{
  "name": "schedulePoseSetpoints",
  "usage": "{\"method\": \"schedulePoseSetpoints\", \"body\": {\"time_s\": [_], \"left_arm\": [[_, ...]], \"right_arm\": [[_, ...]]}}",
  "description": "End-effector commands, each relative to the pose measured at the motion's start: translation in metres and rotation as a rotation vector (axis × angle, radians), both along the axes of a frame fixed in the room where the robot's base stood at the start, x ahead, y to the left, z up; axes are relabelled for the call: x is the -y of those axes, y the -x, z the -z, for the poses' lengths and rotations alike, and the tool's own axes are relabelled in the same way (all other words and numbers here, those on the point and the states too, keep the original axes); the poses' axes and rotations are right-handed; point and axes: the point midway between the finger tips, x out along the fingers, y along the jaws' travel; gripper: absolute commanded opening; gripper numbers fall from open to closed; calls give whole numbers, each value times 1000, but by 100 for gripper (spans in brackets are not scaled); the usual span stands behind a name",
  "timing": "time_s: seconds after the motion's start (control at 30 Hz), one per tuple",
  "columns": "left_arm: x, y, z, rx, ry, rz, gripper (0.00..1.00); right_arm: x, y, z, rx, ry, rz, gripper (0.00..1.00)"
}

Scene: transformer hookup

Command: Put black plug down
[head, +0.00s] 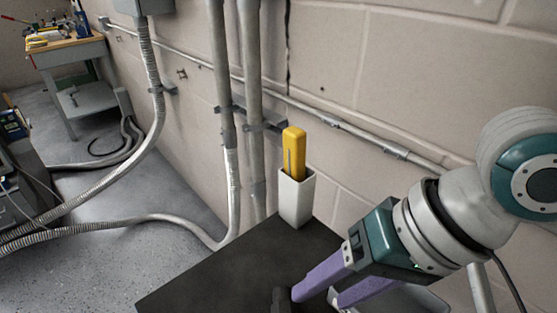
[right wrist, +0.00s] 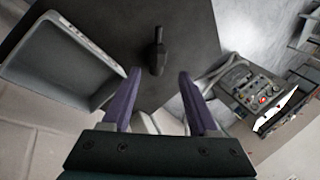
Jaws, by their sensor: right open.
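The black plug (head: 281,299) stands on the black tabletop (head: 215,272), cut off by the bottom edge of the head view. The right wrist view shows the whole plug (right wrist: 157,52) on the dark surface, with a narrow tip at its top. My right gripper (head: 318,288) is open, its purple fingers pointing toward the plug. In the right wrist view, the fingers (right wrist: 160,80) are spread apart, and the plug appears beyond the gap between them, not clasped. My left gripper is not in view.
A white holder (head: 297,203) with a yellow-handled tool (head: 293,150) stands at the table's back corner. A grey tray (right wrist: 62,62) lies beside the plug. A control box with buttons (right wrist: 262,92) is off the table. Conduits (head: 225,100) run down the wall.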

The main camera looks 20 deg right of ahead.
Motion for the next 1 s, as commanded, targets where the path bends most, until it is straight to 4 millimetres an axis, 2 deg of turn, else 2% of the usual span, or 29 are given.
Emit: {"method": "schedulePoseSetpoints", "body": {"time_s": [0.03, 0.17, 0.27, 0.33, 0.43, 0.6, 0.7, 1.0], "left_arm": [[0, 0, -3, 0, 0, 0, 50], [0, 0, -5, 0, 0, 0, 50], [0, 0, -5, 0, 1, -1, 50], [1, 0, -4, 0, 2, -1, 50], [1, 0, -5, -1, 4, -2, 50], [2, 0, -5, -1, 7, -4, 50], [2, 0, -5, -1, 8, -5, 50], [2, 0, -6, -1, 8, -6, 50]], "right_arm": [[2, 2, -8, 1, 1, 0, 60], [0, 8, -15, 17, 7, -32, 60], [-12, 23, -17, 94, 56, -151, 60], [-14, 36, -20, 163, 136, -243, 60], [1, 55, -24, 209, 282, -335, 60], [38, 89, -27, 159, 474, -416, 60], [47, 96, -28, 141, 512, -435, 60], [47, 95, -29, 143, 515, -439, 60]]}}
